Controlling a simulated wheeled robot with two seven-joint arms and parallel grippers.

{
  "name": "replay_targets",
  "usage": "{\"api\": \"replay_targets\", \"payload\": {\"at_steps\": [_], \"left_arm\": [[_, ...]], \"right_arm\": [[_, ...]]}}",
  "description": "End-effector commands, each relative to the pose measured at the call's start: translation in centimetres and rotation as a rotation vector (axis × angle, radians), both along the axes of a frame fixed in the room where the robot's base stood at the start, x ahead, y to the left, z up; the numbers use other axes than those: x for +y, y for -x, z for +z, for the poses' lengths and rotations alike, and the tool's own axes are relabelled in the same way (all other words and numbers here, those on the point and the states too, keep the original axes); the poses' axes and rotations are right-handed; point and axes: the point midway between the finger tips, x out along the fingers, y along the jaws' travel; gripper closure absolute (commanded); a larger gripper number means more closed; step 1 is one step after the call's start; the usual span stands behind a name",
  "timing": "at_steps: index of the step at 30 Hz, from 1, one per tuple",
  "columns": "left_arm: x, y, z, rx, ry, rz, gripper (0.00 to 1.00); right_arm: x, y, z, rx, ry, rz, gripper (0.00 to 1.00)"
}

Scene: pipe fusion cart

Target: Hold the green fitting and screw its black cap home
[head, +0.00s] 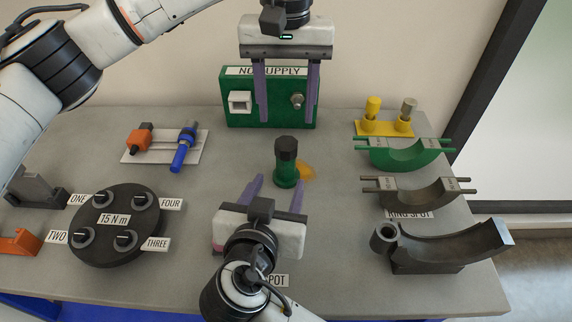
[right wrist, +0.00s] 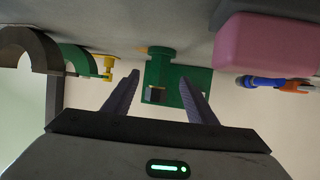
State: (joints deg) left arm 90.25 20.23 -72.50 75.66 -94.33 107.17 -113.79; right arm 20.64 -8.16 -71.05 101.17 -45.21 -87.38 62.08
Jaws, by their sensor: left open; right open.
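The green fitting (head: 286,174) stands upright on the grey table, with its black cap (head: 286,148) on top. My left gripper (head: 287,119) is open, empty and pointing down above and behind the cap, in front of the green supply box (head: 270,107).
A round dial plate (head: 113,220) and a tray with orange and blue tools (head: 165,158) lie left. Yellow parts (head: 385,126) and curved green (head: 405,155) and dark (head: 440,250) saddles stand right.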

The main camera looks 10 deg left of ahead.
Motion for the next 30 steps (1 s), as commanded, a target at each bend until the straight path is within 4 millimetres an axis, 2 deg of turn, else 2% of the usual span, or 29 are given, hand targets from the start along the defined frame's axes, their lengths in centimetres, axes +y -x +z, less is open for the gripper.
{"api": "replay_targets", "payload": {"at_steps": [9,15,21,29,30], "left_arm": [[0.0,0.0,0.0,0.001,0.002,0.001,0.48],[0.0,0.0,0.0,0.001,0.002,0.001,0.48],[0.0,0.0,0.0,0.001,0.002,0.001,0.48],[0.0,0.0,0.0,0.001,0.002,0.001,0.48],[0.0,0.0,0.0,0.001,0.002,0.001,0.48]], "right_arm": [[0.1,-5.2,-2.0,-0.003,0.005,-0.002,0.48],[0.2,-7.6,-3.1,-0.001,0.003,-0.001,0.48],[0.2,-8.6,-3.6,0.001,0.002,-0.001,0.48],[0.3,-8.6,-3.6,0.001,0.000,-0.001,0.48],[0.3,-8.6,-3.6,0.001,0.000,-0.001,0.53]]}}
